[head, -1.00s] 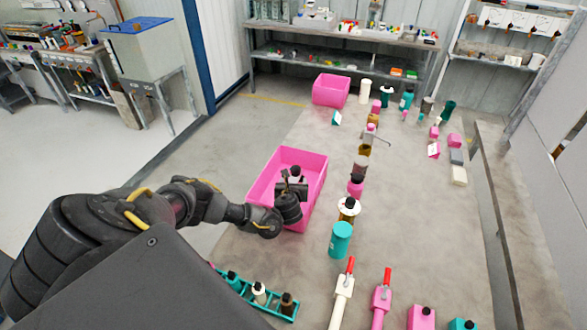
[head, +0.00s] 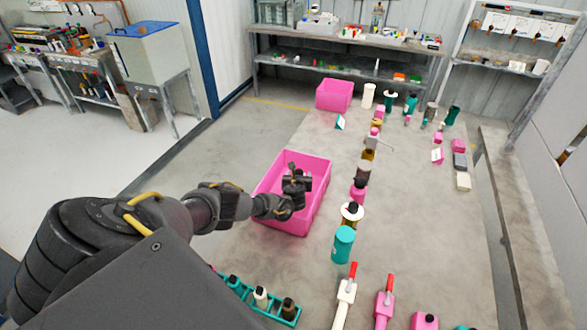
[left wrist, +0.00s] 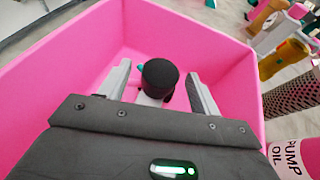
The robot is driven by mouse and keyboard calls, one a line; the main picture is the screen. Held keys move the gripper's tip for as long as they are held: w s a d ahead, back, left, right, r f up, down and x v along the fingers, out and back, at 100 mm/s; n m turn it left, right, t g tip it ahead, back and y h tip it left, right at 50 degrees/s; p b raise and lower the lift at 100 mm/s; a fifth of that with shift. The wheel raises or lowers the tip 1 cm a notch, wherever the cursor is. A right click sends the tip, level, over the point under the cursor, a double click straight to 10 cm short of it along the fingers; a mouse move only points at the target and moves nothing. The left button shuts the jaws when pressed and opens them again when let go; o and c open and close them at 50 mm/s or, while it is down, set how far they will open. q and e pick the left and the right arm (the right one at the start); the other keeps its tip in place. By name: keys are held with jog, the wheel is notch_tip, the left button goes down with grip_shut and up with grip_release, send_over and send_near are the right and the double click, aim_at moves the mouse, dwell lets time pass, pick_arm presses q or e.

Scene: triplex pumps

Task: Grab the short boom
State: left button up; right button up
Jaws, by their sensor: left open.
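My left gripper (head: 297,182) is over the large pink bin (head: 318,198) in the head view. In the left wrist view its two grey fingers (left wrist: 159,80) are spread apart, one on each side of a black-topped, pale-bodied piece (left wrist: 160,74) inside the bin (left wrist: 55,70). This piece sits between the fingers, and I cannot tell whether they touch it. Its lower part is hidden by the gripper body. It is the likeliest short boom, but its shape is not clear. My right gripper is not in view.
A row of bottles and parts, with a teal canister (head: 343,245) nearest, stands just right of the bin. A teal rack (head: 262,302) of bottles and red-tipped handles (head: 352,272) are in front. A second pink bin (head: 335,96) stands behind.

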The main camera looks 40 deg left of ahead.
pick_arm(q)
jog(key=shift+w+a+f, duration=0.3)
jog(key=shift+w+a, duration=0.1)
jog(key=shift+w, duration=0.1)
jog(key=c, duration=1.1)
jog(key=shift+c, duration=0.7)
jog(key=shift+r, duration=0.15)
